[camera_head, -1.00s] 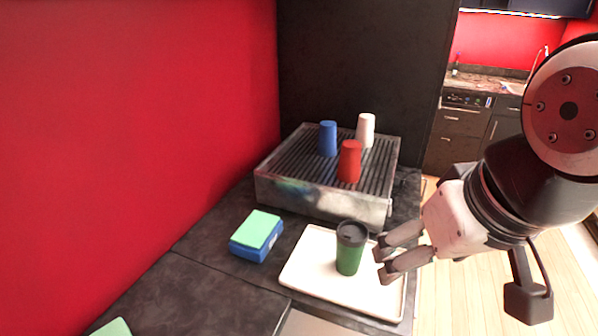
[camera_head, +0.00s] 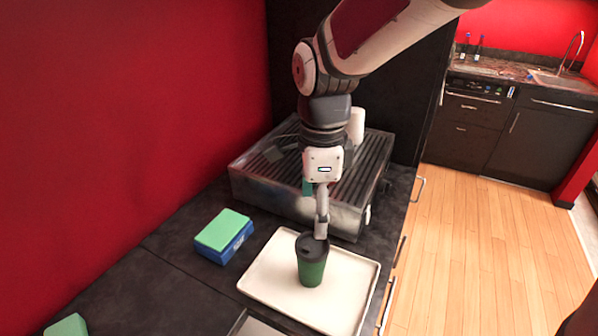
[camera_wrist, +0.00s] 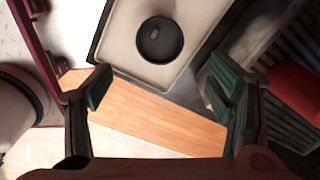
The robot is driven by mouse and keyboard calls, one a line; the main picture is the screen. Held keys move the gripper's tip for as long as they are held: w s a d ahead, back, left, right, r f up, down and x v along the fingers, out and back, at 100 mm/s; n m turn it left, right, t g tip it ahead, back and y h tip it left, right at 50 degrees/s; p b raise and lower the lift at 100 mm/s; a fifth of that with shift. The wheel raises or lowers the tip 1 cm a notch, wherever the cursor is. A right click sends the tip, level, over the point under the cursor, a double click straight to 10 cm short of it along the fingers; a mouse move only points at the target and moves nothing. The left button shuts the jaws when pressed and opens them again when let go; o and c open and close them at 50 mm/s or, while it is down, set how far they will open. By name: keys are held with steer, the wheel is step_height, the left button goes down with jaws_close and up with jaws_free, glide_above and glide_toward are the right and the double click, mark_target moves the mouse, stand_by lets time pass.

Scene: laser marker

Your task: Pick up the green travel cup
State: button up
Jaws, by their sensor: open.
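The green travel cup (camera_head: 312,265) with its dark lid stands upright on a white tray (camera_head: 345,305). In the wrist view its round dark lid (camera_wrist: 160,40) shows from above, at the top of the picture over the tray (camera_wrist: 122,45). My gripper (camera_head: 321,228) is pointing down, just behind the cup's lid in the head view. In the wrist view my gripper (camera_wrist: 163,88) has its two fingers wide apart with nothing between them; the cup is beyond the fingertips. Whether a finger touches the lid cannot be told.
A metal machine with a slatted top (camera_head: 250,172) stands behind the tray. A white cup (camera_head: 356,125) is on it, partly hidden by my arm; a red cup (camera_wrist: 298,90) shows in the wrist view.

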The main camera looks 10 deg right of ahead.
mark_target(314, 242)
steer(key=shift+w+a+f+m, duration=0.1)
steer(key=shift+w+f+m, duration=0.2)
steer(key=shift+f+m, duration=0.2)
step_height(314, 242, down, 8)
steer(key=shift+f, duration=0.1)
steer(key=shift+s+f, duration=0.15)
steer(key=shift+f, duration=1.2)
steer(key=shift+s+f, duration=0.1)
steer(key=shift+f, duration=1.2)
steer(key=shift+c, duration=0.5)
steer(key=c, duration=0.7)
